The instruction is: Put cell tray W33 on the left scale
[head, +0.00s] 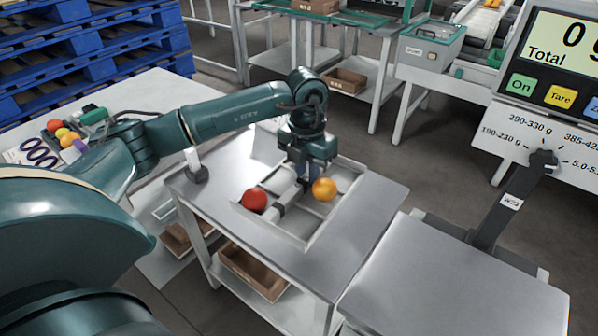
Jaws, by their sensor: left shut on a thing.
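A grey cell tray (328,220) lies on a steel table, with a red tomato (254,199) and an orange tomato (324,189) in it. My left gripper (300,181) points down over the tray's middle, shut on the tray's central bar between the two tomatoes. The gripper hides part of the tray and a dark blue thing behind it. I cannot read a label on the tray. A scale stands to the right, with a bare flat steel pan (455,285) and a dark post bearing a small white label. My right gripper is not in view.
The scale's display (560,45) shows a zero and "Total". The steel table (360,265) is bare around the tray, with a narrow gap before the scale pan. A small stand (196,172) is at its left corner. Blue pallets (80,45) and another bench with produce are at left.

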